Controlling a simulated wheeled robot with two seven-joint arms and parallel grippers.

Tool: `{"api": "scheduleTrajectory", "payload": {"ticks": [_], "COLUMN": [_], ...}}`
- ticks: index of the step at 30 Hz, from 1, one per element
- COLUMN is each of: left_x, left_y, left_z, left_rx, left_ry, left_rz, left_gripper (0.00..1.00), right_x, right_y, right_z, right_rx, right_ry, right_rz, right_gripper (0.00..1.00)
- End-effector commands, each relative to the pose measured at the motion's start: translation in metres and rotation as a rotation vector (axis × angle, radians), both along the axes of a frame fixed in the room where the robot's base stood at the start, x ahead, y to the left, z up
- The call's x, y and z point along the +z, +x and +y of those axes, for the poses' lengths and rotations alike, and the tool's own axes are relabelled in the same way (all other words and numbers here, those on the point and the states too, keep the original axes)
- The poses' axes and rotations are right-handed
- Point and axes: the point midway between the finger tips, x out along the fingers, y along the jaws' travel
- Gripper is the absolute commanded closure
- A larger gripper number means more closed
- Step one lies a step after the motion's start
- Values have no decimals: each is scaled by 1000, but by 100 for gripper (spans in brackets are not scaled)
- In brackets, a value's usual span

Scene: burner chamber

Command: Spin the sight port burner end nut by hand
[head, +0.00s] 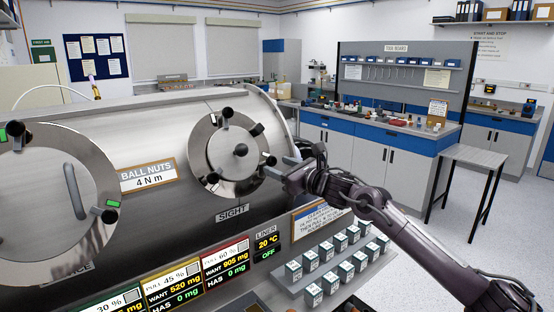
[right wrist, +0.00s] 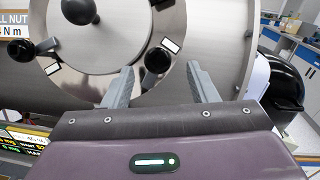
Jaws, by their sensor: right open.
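The sight port (head: 222,158) is a round steel cover on the drum's right part, above the SIGHT label (head: 232,212). It has a black center knob (head: 240,150) and several black ball nuts around its rim. My right gripper (head: 277,166) reaches the port's right edge, by the right-hand ball nut (head: 268,159). In the right wrist view, this black nut (right wrist: 157,58) stands between the two grey fingers of the open gripper (right wrist: 160,78), with gaps on both sides. I see no label marking it as the burner end nut. My left gripper is not in view.
A second round cover (head: 45,190) with a grey handle is at left. The BALL NUTS 4 N m sign (head: 148,175) sits between covers. Below are displays (head: 170,285) and a rack of small labeled boxes (head: 325,267). A workbench (head: 375,130) stands behind.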

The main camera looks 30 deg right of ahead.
Motion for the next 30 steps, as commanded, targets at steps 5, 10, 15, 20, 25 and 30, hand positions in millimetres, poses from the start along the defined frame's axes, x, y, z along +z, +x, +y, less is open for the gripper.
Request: {"api": "scheduleTrajectory", "payload": {"ticks": [5,10,15,20,25,30], "left_x": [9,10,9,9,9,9], "left_y": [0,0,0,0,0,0], "left_z": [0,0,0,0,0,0], "left_rx": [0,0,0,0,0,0], "left_ry": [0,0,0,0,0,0], "left_rz": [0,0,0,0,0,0], "left_gripper": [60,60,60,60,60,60], "right_x": [2,0,0,0,0,0], "right_y": [13,17,16,16,16,16], "right_z": [3,4,4,4,4,4], "right_rx": [1,3,3,3,3,3], "right_ry": [1,-1,-1,-1,-1,-1], "right_rz": [-1,0,0,0,0,-1], "right_gripper": [47,47,47,67,88,90]}}
